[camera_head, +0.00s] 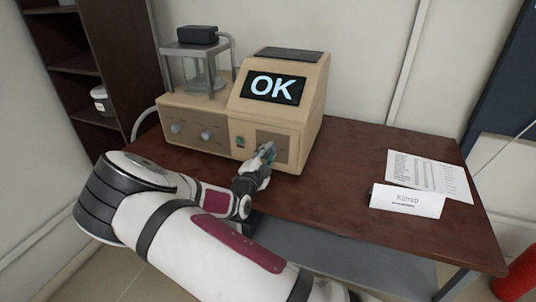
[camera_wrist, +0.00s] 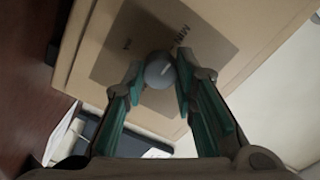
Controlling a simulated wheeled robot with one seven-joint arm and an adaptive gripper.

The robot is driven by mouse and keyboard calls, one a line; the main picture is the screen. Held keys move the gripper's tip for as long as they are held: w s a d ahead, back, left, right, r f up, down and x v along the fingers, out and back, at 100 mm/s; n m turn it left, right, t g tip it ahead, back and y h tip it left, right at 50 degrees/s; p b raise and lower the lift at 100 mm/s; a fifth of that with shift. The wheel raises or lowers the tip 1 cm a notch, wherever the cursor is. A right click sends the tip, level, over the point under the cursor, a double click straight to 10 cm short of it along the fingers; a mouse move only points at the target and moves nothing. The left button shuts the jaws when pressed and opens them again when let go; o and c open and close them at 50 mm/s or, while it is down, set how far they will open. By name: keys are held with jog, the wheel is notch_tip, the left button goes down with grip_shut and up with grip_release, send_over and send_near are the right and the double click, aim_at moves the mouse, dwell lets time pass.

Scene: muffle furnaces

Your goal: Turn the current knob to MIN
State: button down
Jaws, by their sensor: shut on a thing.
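The beige instrument (camera_head: 282,107) stands on the table, its black display reading OK. My gripper (camera_head: 268,152) is at the lower right of its front panel. In the wrist view my gripper (camera_wrist: 159,78) has its two fingers closed on a round grey knob (camera_wrist: 160,70), the current knob as far as I can tell. The knob sits on a darker panel (camera_wrist: 185,35) with small lettering, partly legible as MIN. A pale line shows on the knob's face. In the head view the gripper hides the knob.
Two other grey knobs, one left (camera_head: 177,128) and one right (camera_head: 206,135), and a green switch (camera_head: 240,141) are left of my gripper. A glass vessel (camera_head: 203,82) stands on the unit. Papers (camera_head: 428,174) and a name card (camera_head: 407,201) lie at right; the table's middle is clear.

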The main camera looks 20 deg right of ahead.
dwell(0.5)
jog(key=c, duration=1.3)
grip_release()
jog(key=v, duration=1.2)
